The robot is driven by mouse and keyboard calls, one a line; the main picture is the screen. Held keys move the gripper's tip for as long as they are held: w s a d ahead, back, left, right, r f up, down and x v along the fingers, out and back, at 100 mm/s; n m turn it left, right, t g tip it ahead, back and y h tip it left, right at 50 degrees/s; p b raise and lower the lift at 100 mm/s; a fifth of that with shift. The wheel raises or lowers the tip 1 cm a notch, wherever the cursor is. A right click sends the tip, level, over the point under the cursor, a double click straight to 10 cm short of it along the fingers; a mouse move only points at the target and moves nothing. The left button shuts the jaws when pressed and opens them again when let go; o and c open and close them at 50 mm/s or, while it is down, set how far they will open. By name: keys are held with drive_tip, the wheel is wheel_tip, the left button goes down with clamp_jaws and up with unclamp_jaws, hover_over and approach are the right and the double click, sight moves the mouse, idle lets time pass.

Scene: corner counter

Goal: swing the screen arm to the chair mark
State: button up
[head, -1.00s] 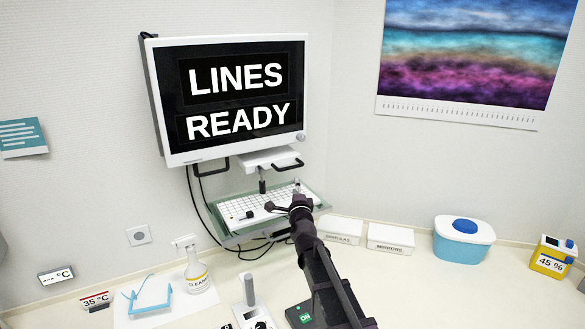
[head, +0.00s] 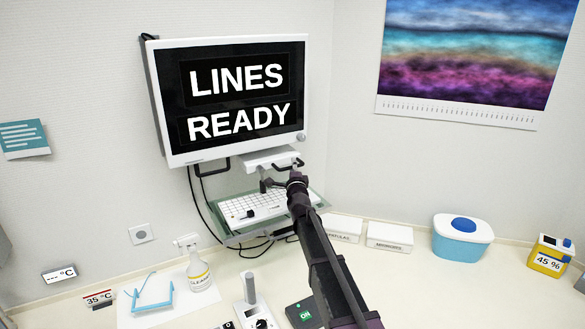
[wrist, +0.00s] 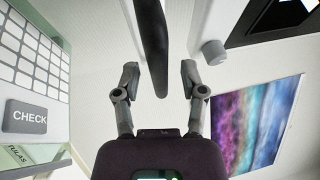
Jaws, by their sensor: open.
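The screen (head: 235,148), reading "LINES READY", hangs at the back left with a white bracket (head: 262,160) and keyboard shelf (head: 250,208) below it. A black handle (head: 290,166) sticks out at the bracket's right; another black handle (head: 215,169) is at its left. My gripper (head: 282,181) is just below the right handle. In the wrist view my gripper (wrist: 160,78) is open, with a dark bar (wrist: 152,40), apparently this handle, reaching between its fingers. Gaps show on both sides, so it is not clamped. I cannot make out a chair mark.
Loose cables (head: 205,205) hang left of the shelf. A spray bottle (head: 198,272) stands on the counter at the left. Two white boxes (head: 389,237) and a blue-lidded tub (head: 462,237) stand along the right wall. The counter's right front is clear.

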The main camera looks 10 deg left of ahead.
clamp_jaws()
drive_tip(key=shift+s+d, duration=0.15)
drive_tip(key=shift+s, duration=0.05)
idle(0.3)
